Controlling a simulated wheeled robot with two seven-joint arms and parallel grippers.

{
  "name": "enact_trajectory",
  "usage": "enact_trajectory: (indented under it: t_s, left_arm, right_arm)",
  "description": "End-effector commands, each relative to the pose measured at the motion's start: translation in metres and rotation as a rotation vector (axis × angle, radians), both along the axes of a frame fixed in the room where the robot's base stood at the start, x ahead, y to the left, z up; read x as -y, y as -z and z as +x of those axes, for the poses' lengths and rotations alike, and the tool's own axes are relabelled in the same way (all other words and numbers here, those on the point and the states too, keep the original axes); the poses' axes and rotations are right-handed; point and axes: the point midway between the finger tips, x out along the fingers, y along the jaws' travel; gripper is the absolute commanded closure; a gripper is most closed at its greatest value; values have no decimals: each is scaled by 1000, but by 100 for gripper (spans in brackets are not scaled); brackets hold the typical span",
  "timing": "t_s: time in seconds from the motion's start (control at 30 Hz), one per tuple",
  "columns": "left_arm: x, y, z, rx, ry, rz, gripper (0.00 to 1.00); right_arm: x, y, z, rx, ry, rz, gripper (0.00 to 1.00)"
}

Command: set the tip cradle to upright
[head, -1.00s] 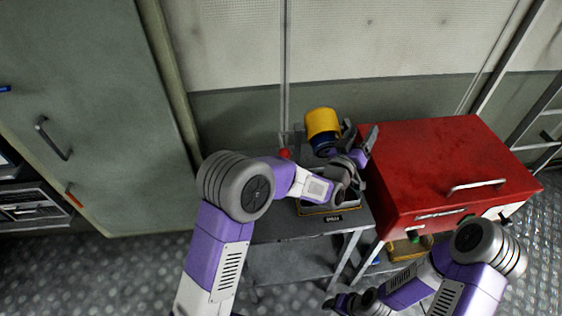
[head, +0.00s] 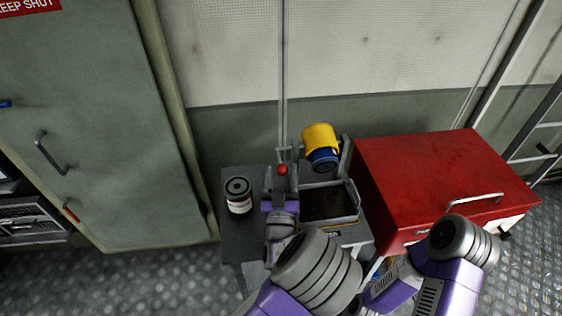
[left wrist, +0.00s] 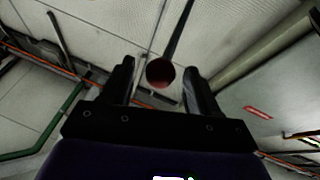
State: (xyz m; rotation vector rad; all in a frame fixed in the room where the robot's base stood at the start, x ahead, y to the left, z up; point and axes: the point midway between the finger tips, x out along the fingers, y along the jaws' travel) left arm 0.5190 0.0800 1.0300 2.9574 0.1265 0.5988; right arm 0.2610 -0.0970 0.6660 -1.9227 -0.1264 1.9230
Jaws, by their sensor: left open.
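The tip cradle holds a yellow and blue container (head: 320,142) at the back of a small grey bench. The container is tilted, its blue end lower and toward me over an open tray (head: 331,220). A lever with a red knob (head: 282,169) stands left of it. My left gripper (head: 281,186) is open at the lever, just on the near side of the knob. In the left wrist view the red knob (left wrist: 160,72) shows between the two open fingers (left wrist: 160,88), with its dark rod beyond; contact cannot be told. My right gripper is hidden behind my left arm.
A can with a dark top (head: 238,195) stands on the bench's left side. A red cabinet (head: 430,180) stands close on the right. A tall grey-green cabinet (head: 100,130) is at the left, and the wall is close behind the bench.

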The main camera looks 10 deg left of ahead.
Motion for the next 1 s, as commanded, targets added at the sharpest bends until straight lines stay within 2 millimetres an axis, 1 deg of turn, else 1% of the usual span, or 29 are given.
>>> enact_trajectory:
  t_s: [0.03,0.1,0.2,0.33,0.57,0.67,0.9,0.97,1.0]
  left_arm:
    - [-1,-4,8,2,0,0,40]
    - [-2,-7,17,0,0,1,40]
    - [-3,-10,26,-1,0,0,40]
    - [-3,-12,32,-2,1,1,40]
    - [-3,-12,32,-3,1,0,40]
    - [-3,-12,32,-3,1,0,53]
    - [-3,-12,32,-3,1,0,90]
    - [-3,-12,32,-3,1,0,99]
    - [-3,-12,32,-3,1,0,100]
  right_arm:
    - [0,-1,0,0,0,0,40]
    - [0,-1,0,0,0,0,40]
    - [0,-1,0,0,0,0,40]
    - [0,-1,0,0,0,0,40]
    - [0,-1,0,0,0,0,40]
    - [0,-1,0,0,0,0,40]
    - [0,-1,0,0,0,0,40]
    - [0,-1,0,0,0,0,40]
    - [0,-1,0,0,0,0,40]
